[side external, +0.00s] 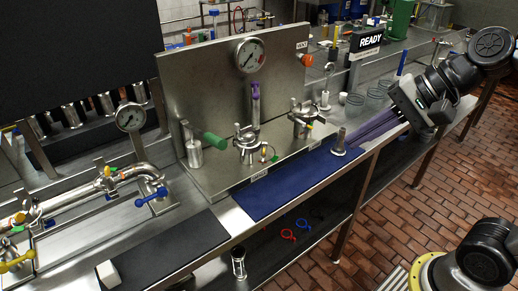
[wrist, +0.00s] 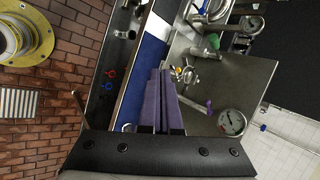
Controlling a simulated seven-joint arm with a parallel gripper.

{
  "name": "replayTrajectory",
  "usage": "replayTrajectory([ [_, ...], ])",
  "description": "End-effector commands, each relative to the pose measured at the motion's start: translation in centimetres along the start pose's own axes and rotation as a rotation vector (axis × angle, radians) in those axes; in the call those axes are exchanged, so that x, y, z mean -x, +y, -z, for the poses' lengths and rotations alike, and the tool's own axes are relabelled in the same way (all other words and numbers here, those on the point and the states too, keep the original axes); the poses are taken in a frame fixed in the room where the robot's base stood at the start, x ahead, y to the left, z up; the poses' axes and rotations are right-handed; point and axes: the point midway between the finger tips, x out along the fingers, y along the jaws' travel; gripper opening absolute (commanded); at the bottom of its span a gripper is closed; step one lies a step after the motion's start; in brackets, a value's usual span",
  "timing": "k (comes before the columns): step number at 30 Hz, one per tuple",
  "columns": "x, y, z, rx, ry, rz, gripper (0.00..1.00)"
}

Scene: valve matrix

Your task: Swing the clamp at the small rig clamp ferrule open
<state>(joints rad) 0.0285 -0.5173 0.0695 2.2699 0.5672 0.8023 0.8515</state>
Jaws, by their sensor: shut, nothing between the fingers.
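The small rig is a steel panel and base (side external: 205,90) with a round gauge (side external: 250,55). A clamp fitting (side external: 247,142) sits on its base under a purple-topped upright tube (side external: 255,100). A second metal clamp fitting (side external: 303,120) stands to its right. I cannot tell which is the named ferrule, or a clamp's exact state. My gripper (side external: 348,147) has long purple fingers, shut and empty, reaching in from the right, apart from both fittings. In the wrist view the fingers (wrist: 160,72) point up toward the rig, with a clamp fitting (wrist: 185,74) just right of their tips.
A green handle (side external: 214,141) sticks out at the rig's left. Pipework with a blue valve handle (side external: 151,197) lies left. A READY display (side external: 367,42) stands behind.

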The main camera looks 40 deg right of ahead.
Motion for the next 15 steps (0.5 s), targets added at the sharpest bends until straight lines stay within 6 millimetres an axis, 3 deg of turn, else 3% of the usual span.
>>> replayTrajectory([
  [3, -3.4, -4.7, 1.3, -0.427, -0.096, 0.029, 0.00],
  [7, -7.5, -8.4, 3.9, -0.824, -0.175, 0.036, 0.00],
  [10, -10.7, -9.8, 6.1, -1.034, -0.210, 0.025, 0.00],
  [15, -14.8, -9.4, 8.7, -1.168, -0.216, -0.019, 0.00],
])
